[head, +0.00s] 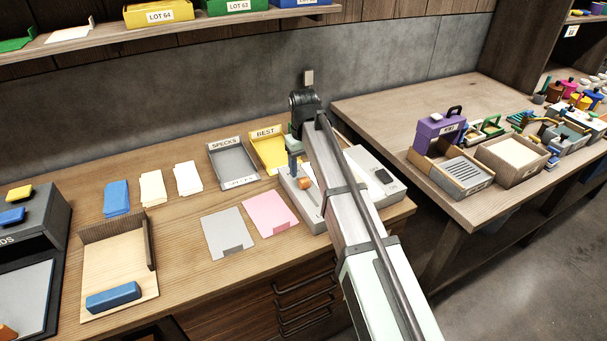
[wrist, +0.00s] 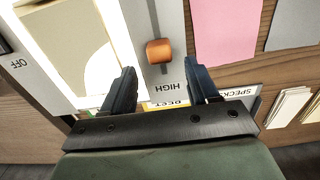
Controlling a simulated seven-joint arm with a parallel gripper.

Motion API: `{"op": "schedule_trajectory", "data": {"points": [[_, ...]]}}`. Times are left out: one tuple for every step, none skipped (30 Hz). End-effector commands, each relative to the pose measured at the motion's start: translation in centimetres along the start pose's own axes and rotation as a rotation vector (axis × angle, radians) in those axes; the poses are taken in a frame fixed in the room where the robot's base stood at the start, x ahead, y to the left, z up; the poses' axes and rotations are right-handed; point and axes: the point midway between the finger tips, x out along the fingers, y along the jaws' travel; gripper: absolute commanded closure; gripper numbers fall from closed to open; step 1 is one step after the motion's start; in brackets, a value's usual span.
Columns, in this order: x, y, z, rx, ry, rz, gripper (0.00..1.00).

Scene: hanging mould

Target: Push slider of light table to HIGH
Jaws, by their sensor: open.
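The light table (head: 370,178) is a pale box on the bench, partly hidden by my arm in the head view. In the wrist view its lit panel (wrist: 45,40) is at the left, with a beige shape on it. The slider's orange knob (wrist: 160,51) sits in a narrow slot near the HIGH label (wrist: 170,88); the slot runs up and away from the label. The knob also shows in the head view (head: 304,183). My gripper (wrist: 160,68) is open and empty, its dark blue fingers either side of the knob's line, tips just short of it. Contact is not visible.
A pink sheet (head: 269,214) and a grey sheet (head: 228,233) lie left of the light table. The SPECKS tray (head: 234,177) and yellow BEST tray (head: 266,158) stand behind. A second bench (head: 385,103) with boxes is at the right, across a gap.

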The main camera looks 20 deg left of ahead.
Motion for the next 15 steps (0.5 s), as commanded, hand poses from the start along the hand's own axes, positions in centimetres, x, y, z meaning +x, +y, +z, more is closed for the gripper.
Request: {"op": "schedule_trajectory", "data": {"points": [[-1.1, 0.0, -0.1, 0.000, 0.002, 0.000, 0.40], [-1.6, 0.0, -0.1, 0.000, 0.002, 0.000, 0.40], [-2.4, 0.0, -0.1, 0.000, 0.002, 0.000, 0.40], [-3.0, 0.0, -0.1, 0.000, 0.003, 0.000, 0.40], [-3.6, 0.0, -0.1, 0.000, 0.002, 0.000, 0.40], [-4.2, 0.0, -0.1, 0.000, 0.002, 0.000, 0.40], [-4.8, 0.0, -0.2, 0.000, 0.002, 0.000, 0.40], [-5.3, 0.0, -0.2, 0.000, 0.003, 0.000, 0.40], [-6.0, 0.0, -0.2, 0.000, 0.002, 0.000, 0.40], [-6.4, 0.0, -0.1, 0.000, 0.001, 0.000, 0.40], [-6.8, 0.0, -0.1, 0.000, 0.001, 0.000, 0.40], [-7.3, 0.0, -0.1, 0.000, 0.002, 0.000, 0.40], [-7.7, 0.0, -0.1, 0.000, 0.002, 0.000, 0.40], [-8.0, 0.0, -0.1, 0.000, 0.002, 0.000, 0.40], [-8.4, 0.0, -0.1, 0.000, 0.001, 0.000, 0.40]]}}
